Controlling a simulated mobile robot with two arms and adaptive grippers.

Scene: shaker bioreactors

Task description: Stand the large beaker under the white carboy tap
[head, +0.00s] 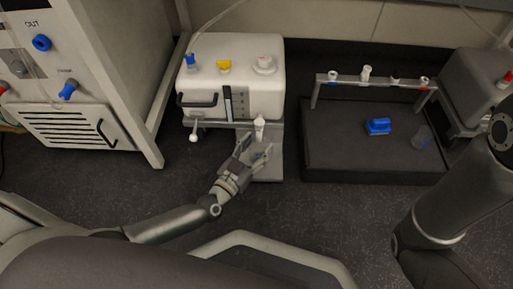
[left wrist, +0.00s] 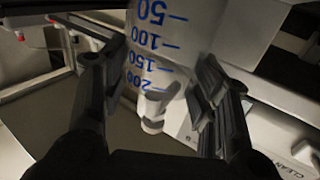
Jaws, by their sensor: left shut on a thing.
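The white carboy (head: 232,72) stands at the back, left of centre. Its white tap (head: 260,128) sticks out from the front, low down. My left gripper (head: 256,152) is shut on the large beaker (head: 257,158), just in front of and below the tap. The beaker is clear and hard to make out there. In the left wrist view the beaker (left wrist: 165,45) fills the space between the fingers, with blue volume marks. I cannot tell whether its base touches the support or its mouth lines up with the tap. My right gripper is out of view.
A dark tray (head: 335,150) with a raised rack (head: 370,80), a blue-handled item (head: 378,126) and a smaller clear beaker (head: 421,136) lies to the right. A white cabinet (head: 95,75) with blue knobs stands left. Floor between carboy and tray is clear.

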